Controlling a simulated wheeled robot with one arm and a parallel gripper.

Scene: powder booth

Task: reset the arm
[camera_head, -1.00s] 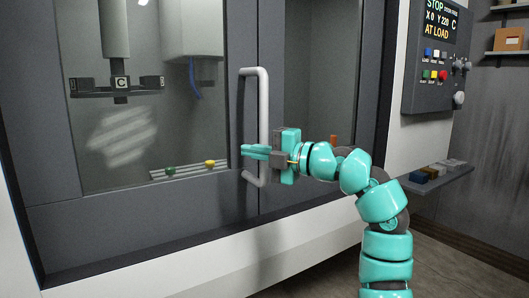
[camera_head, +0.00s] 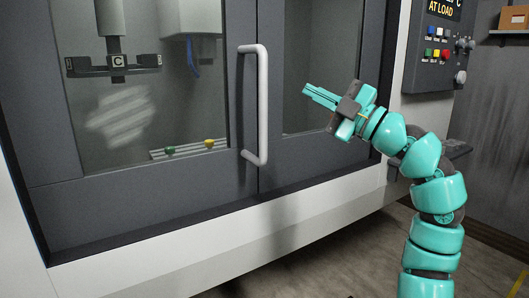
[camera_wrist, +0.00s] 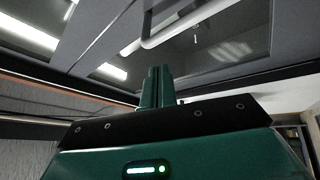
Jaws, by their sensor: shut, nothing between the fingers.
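My gripper (camera_head: 307,92) is teal with a dark palm and is raised in front of the machine's right door panel. Its fingers are together with nothing between them, and they point left and slightly up. In the wrist view the closed fingers (camera_wrist: 156,87) stand upright in the middle. The white door handle (camera_head: 262,105) is left of my gripper in the head view, with a gap between them. The handle also shows in the wrist view (camera_wrist: 178,32), beyond the fingers.
Behind the machine's window are a green piece (camera_head: 170,150) and a yellow piece (camera_head: 209,143) on a slotted rail. A control panel (camera_head: 437,50) with coloured buttons is at upper right. A grey shelf (camera_head: 457,150) sits below it, partly behind my arm. Open floor (camera_head: 330,265) lies in front.

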